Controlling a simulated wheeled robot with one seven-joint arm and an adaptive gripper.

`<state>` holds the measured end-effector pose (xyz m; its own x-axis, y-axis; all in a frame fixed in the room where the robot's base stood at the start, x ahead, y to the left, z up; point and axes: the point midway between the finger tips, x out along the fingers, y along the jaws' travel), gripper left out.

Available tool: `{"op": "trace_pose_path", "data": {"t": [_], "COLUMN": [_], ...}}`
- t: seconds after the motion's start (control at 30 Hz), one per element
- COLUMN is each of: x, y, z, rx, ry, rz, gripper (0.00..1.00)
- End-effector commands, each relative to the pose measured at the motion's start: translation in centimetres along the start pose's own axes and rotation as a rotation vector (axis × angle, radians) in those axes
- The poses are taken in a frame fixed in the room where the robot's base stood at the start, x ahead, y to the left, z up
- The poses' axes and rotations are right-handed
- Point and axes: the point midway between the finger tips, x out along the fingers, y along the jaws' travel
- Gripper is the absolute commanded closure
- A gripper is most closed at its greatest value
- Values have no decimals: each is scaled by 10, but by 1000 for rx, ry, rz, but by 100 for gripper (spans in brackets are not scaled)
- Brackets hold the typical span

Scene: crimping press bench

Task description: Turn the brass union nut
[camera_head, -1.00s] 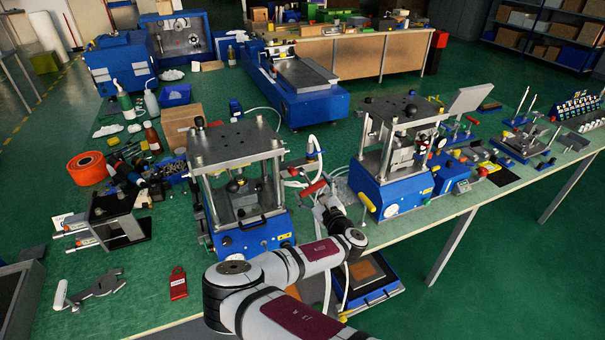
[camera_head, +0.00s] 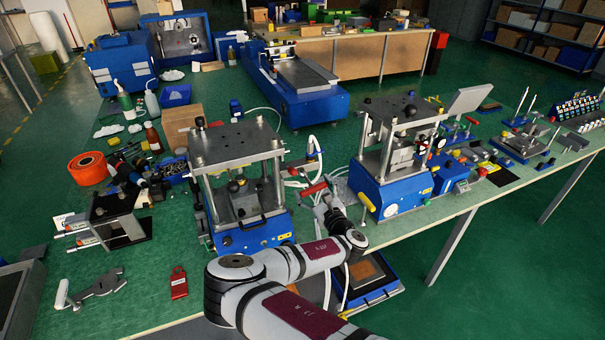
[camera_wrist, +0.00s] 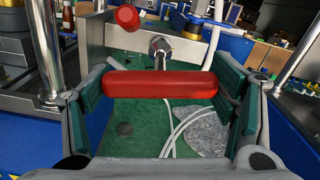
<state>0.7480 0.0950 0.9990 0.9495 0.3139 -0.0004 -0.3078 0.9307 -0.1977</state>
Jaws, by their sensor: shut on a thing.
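A red T-handle bar (camera_wrist: 160,84) lies across the wrist view between the padded fingers of my gripper (camera_wrist: 165,98), which is shut on the bar's ends. A steel stem runs from the bar to a round metal fitting (camera_wrist: 160,47) on a pale upright plate.
The left press (camera_head: 240,240) and right press (camera_head: 391,195) stand close on either side. A second red handle (camera_wrist: 127,17) is just beyond the bar. White hoses (camera_wrist: 172,130) and a crumpled clear bag (camera_wrist: 200,132) lie below my gripper.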

Motion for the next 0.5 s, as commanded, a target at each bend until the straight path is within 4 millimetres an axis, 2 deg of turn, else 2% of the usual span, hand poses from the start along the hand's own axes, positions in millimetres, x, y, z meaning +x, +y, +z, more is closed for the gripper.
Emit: {"op": "trace_pose_path", "data": {"t": [0.5], "x": [-24], "y": [0], "z": [0], "rx": [-1], "ry": [-1], "rz": [0], "gripper": [51]}}
